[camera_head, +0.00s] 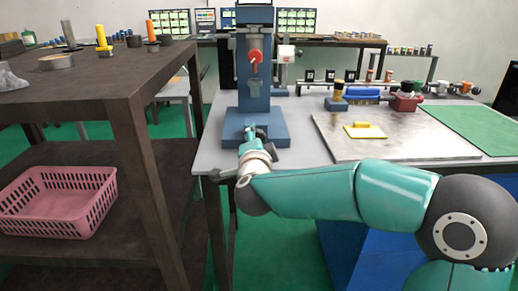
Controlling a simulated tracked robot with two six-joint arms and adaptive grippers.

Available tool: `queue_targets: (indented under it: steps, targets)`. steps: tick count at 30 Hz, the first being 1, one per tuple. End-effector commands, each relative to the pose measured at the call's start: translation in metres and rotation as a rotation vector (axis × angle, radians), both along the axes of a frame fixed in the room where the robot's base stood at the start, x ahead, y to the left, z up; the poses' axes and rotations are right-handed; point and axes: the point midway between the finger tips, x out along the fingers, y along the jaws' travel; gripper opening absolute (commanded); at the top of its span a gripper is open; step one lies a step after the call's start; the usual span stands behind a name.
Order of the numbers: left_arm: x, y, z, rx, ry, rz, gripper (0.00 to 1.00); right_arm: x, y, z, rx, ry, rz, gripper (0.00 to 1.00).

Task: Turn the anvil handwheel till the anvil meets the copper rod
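A blue-grey column machine (254,70) stands on the grey table, with a red round part (255,57) on its front. I cannot tell whether this is the anvil handwheel. The anvil and the copper rod cannot be made out. My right arm reaches in from the right, and my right gripper (256,134) is at the machine's blue base, in front of the column. The gripper is small and partly hidden by its own wrist, so its fingers and any contact are unclear. My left gripper is out of view.
A metal plate (395,147) carries a yellow block (365,130). Behind it are a blue part (363,92) and a red block (404,102). A green mat (475,125) lies at right. A dark shelf (130,80) with a pink basket (58,203) stands at left.

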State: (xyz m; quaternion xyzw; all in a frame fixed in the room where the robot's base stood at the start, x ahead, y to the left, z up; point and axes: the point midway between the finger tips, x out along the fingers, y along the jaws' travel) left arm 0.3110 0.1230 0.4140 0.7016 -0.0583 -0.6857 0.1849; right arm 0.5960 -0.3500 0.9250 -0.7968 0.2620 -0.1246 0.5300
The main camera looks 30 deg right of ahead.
Motion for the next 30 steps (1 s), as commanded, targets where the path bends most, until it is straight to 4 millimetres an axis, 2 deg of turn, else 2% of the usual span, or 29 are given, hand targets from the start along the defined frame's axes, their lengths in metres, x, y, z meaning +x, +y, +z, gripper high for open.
queue_targets:
  steps: [1,7,25,26,30]
  targets:
    - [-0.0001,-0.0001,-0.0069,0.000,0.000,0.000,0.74,-0.0021,-0.0013,-0.0086,0.031,-0.006,-0.007,0.14]
    - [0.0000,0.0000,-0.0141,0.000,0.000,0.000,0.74,-0.0019,-0.0015,-0.0076,0.104,-0.049,-0.008,0.14]
    - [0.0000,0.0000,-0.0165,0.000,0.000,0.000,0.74,-0.0020,-0.0023,-0.0061,0.139,-0.070,-0.011,0.14]
    - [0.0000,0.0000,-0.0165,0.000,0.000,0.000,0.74,-0.0019,-0.0023,-0.0061,0.139,-0.070,-0.011,0.53]
    - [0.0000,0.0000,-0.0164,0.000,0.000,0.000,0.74,-0.0016,-0.0017,-0.0056,0.139,-0.070,-0.008,0.73]
